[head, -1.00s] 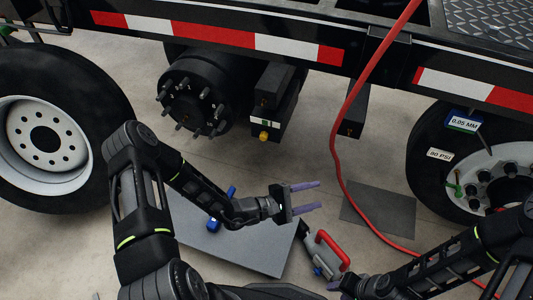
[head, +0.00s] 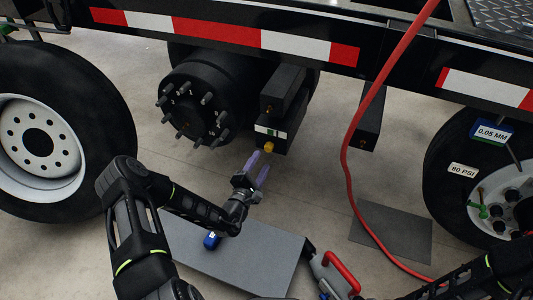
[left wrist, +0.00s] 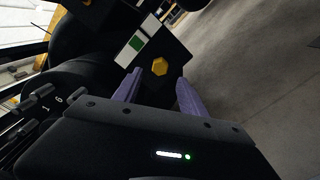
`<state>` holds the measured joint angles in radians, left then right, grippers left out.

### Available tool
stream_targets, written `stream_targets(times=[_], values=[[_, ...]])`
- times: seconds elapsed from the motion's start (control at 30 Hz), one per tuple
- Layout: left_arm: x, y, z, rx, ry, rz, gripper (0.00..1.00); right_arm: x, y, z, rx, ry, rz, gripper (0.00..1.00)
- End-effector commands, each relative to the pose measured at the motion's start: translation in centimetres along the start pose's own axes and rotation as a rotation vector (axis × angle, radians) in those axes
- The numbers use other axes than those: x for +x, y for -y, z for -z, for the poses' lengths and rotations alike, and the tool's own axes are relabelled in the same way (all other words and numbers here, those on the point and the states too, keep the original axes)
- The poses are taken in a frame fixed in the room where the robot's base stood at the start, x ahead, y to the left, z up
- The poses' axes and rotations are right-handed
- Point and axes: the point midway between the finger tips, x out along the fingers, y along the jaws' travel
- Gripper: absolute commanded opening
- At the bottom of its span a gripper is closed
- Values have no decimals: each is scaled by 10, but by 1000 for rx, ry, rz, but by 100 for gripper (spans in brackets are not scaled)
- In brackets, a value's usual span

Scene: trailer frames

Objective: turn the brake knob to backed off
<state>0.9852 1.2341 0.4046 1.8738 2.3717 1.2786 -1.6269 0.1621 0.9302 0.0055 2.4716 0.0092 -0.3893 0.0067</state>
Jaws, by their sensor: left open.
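In the left wrist view the knob (left wrist: 160,66) looks six-sided and lies just beyond the fingertips. My left gripper (head: 258,166) has purple fingers, is open and empty, and points up at the knob from just below, apart from it. My right arm (head: 470,280) enters at the lower right; its gripper is outside the frame.
A bare hub with studs (head: 195,108) is left of the box. A wheel (head: 45,140) stands at far left, another (head: 480,180) at right. A red hose (head: 352,150) hangs down to the floor. A grey board (head: 245,255) with a blue item (head: 212,240) lies below my left gripper.

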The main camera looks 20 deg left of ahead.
Motion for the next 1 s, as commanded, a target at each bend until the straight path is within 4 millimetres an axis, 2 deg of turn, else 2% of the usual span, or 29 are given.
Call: stream_targets(times=[0.2, 0.4, 0.73, 1.0], values=[[35, 3, 1, 1, 3, -3, 49, 20, -6, 1, 1, -7, 0, 36], [58, 1, 0, 0, 3, -1, 49, 29, -9, 2, 1, -14, 0, 36], [62, 0, -1, 0, 2, 0, 49, 28, -8, 3, 1, -15, 0, 36], [61, 0, -1, 0, 2, 0, 27, 28, -8, 3, 1, -15, 0, 36]])
